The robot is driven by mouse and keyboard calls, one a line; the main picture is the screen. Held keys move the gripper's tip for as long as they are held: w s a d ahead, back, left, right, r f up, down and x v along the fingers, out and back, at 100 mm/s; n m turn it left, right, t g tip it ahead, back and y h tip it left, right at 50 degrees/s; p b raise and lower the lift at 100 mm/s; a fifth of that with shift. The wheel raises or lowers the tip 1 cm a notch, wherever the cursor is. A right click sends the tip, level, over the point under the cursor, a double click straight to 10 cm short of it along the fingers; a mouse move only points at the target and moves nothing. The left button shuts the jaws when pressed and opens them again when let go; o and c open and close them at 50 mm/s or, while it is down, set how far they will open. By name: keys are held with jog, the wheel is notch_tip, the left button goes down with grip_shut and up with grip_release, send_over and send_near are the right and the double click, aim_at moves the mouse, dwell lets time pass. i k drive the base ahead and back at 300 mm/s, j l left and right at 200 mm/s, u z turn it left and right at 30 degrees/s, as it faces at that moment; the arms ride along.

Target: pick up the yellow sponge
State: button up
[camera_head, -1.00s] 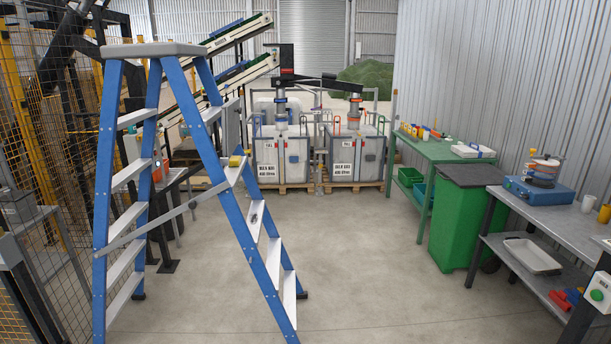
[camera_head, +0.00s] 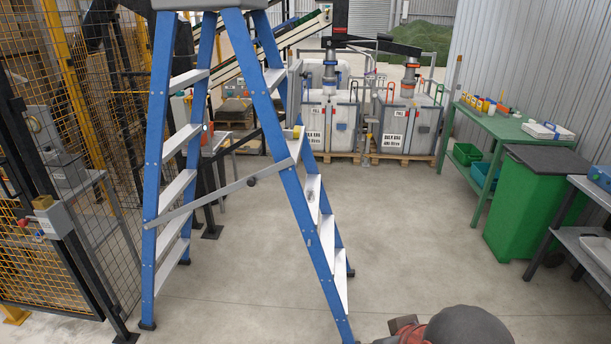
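A small yellow item (camera_head: 298,131) is at a step of the blue stepladder (camera_head: 287,170), on its right-hand side. It may be the yellow sponge, but it is too small to tell. A tan-yellow block (camera_head: 42,202) sits on a grey box at the fence on the left; I cannot tell what it is. A dark rounded part with a red piece shows at the bottom edge and looks like part of my arm. My gripper's fingers are not in view.
The stepladder stands open in front of me. A mesh fence (camera_head: 75,130) is on the left. A green bin (camera_head: 530,205), a green table (camera_head: 500,122) and a grey bench (camera_head: 595,190) line the right. Concrete floor (camera_head: 410,230) is clear between ladder and bin.

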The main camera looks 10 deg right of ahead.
aim_at(297, 132)
jog(key=i+l+z, duration=0.45)
jog(key=l, duration=0.3)
jog(key=i+l+z, duration=0.95)
jog(key=i, duration=0.45)
jog(key=i+u, duration=0.7)
jog(key=i+l+u, duration=0.15)
jog(key=i+u, duration=0.35)
jog(key=u, duration=0.35)
jog(key=i+u, duration=0.2)
jog(key=u, duration=0.25)
jog(key=i+l+u, duration=0.15)
jog(key=u, duration=0.35)
jog(key=i+l+u, duration=0.1)
jog(key=u, duration=0.35)
jog(key=i+l+u, duration=0.1)
jog(key=l+u, duration=0.15)
jog(key=u, duration=0.25)
